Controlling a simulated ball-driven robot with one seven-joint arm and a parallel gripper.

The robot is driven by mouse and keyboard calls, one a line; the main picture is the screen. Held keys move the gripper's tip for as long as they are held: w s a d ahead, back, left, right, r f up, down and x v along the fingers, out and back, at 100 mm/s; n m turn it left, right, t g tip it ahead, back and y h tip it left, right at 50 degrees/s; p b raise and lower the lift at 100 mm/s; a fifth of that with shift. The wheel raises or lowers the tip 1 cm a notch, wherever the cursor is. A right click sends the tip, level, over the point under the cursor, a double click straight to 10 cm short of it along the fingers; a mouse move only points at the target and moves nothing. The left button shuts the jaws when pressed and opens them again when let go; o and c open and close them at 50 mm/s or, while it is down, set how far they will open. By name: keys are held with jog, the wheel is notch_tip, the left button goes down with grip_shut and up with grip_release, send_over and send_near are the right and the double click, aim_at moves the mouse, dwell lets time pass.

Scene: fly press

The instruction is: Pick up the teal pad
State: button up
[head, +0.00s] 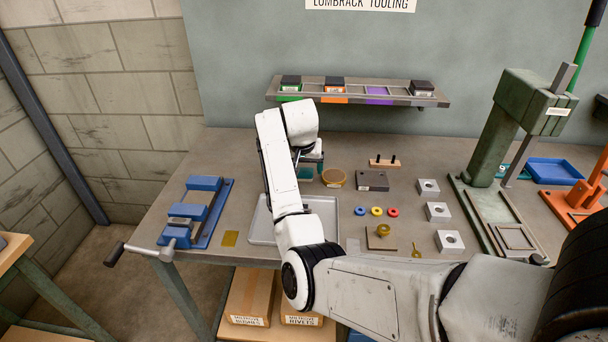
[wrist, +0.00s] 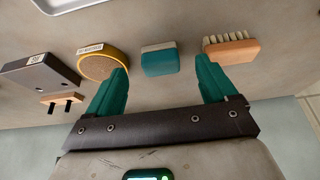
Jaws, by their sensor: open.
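The teal pad (wrist: 160,62) is a small block with a teal body and a grey layer along one side. In the wrist view it lies on the bench, just beyond and between the fingertips of my gripper (wrist: 162,72). My gripper's two teal fingers are spread wide and hold nothing. I cannot tell its exact height above the bench. In the head view my gripper (head: 311,155) hangs over the back part of the bench, and the teal pad (head: 305,174) shows partly behind my arm.
A round yellow-rimmed tin (wrist: 103,65) lies left of the pad, and a wooden brush (wrist: 229,48) lies to its right. A grey block (wrist: 40,75) is farther left. A grey tray (head: 327,211) stands nearer the front. A shelf (head: 440,101) hangs behind my gripper.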

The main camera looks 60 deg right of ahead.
aim_at(304, 171)
jog(key=shift+d+p+x, duration=0.15)
jog(key=shift+p+x, duration=0.05)
jog(key=shift+x, duration=1.05)
jog(key=shift+d+p+x, duration=0.15)
jog(key=shift+p+x, duration=0.05)
jog(key=shift+x, duration=1.1)
jog(key=shift+r, duration=0.15)
jog(key=c, duration=1.1)
jog(key=shift+o, duration=0.2)
jog(key=shift+w+r, duration=0.1)
jog(key=shift+r, duration=0.55)
jog(key=s+a+r+b, duration=0.1)
jog(key=s+a+r, duration=0.8)
jog(key=a+r, duration=0.1)
jog(key=shift+v, duration=0.95)
